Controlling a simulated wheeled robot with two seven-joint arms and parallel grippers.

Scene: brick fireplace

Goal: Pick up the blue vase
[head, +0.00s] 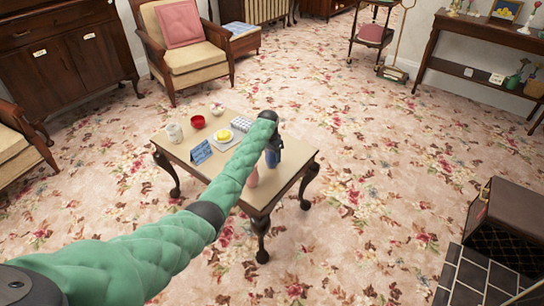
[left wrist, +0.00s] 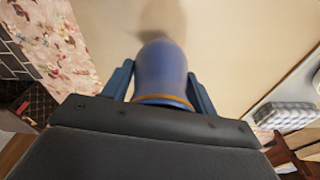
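The blue vase (left wrist: 160,75) has a glossy body with an orange-brown band, and shows close up in the left wrist view. My left gripper (left wrist: 160,85) has one blue finger on each side of it, very close to its sides; I cannot tell whether both press on it. In the head view my left gripper (head: 273,155) is low over the right part of the wooden table (head: 293,170), and it and my arm largely hide the vase. My right gripper is in neither view.
A pink vase (head: 252,178) stands beside my forearm. The table also holds a red bowl (head: 198,122), a white mug (head: 174,133), a blue card (head: 201,152), a yellow item on a plate (head: 222,135) and an egg carton (head: 241,123). Open carpet surrounds the table.

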